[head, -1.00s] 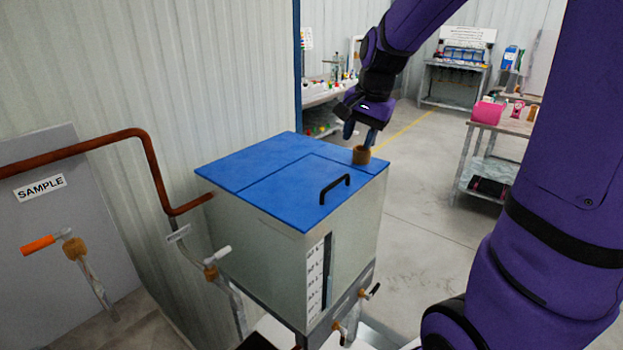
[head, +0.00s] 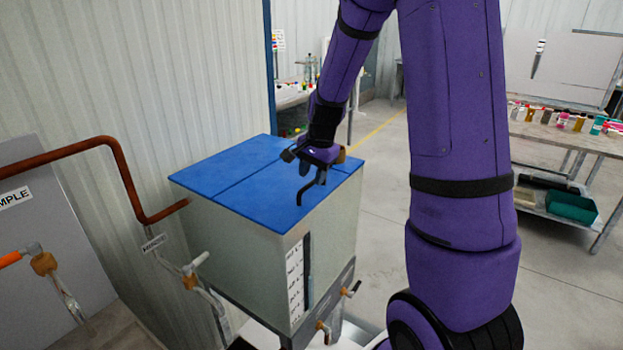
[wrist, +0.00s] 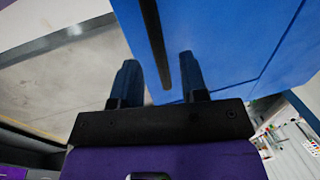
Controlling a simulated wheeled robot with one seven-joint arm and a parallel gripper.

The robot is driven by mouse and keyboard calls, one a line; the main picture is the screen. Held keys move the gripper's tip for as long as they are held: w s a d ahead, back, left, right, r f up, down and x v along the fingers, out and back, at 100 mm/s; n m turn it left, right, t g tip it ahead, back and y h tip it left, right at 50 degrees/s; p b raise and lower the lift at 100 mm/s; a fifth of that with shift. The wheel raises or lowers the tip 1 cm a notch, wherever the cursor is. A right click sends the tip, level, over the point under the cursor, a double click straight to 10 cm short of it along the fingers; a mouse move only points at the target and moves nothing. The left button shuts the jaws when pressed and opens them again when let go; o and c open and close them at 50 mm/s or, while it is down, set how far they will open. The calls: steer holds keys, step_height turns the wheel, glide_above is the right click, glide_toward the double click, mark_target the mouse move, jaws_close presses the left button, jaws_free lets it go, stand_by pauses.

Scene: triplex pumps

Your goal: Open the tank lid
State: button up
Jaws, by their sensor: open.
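The tank (head: 265,262) is a pale grey box with a blue lid (head: 262,203) lying flat on its top. A seam runs across the blue top. A black bar handle (head: 308,188) stands on the lid near its front right edge, and my gripper partly hides it. My gripper (head: 296,163) is open above the lid at the handle. In the wrist view my two fingers (wrist: 158,78) stand apart, with the dark handle bar (wrist: 155,42) seen between them in the picture. I cannot tell whether they touch it.
A brown cap (head: 341,155) sits on the tank top behind my gripper. A copper pipe (head: 122,175) and valves (head: 196,272) are left of the tank, beside the corrugated wall. A bench with bottles (head: 565,140) stands at the right. The floor between is clear.

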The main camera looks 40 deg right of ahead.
steer(key=shift+w+f, duration=0.15)
steer(key=shift+f, duration=0.75)
jaws_close()
steer(key=shift+a+r, duration=0.1)
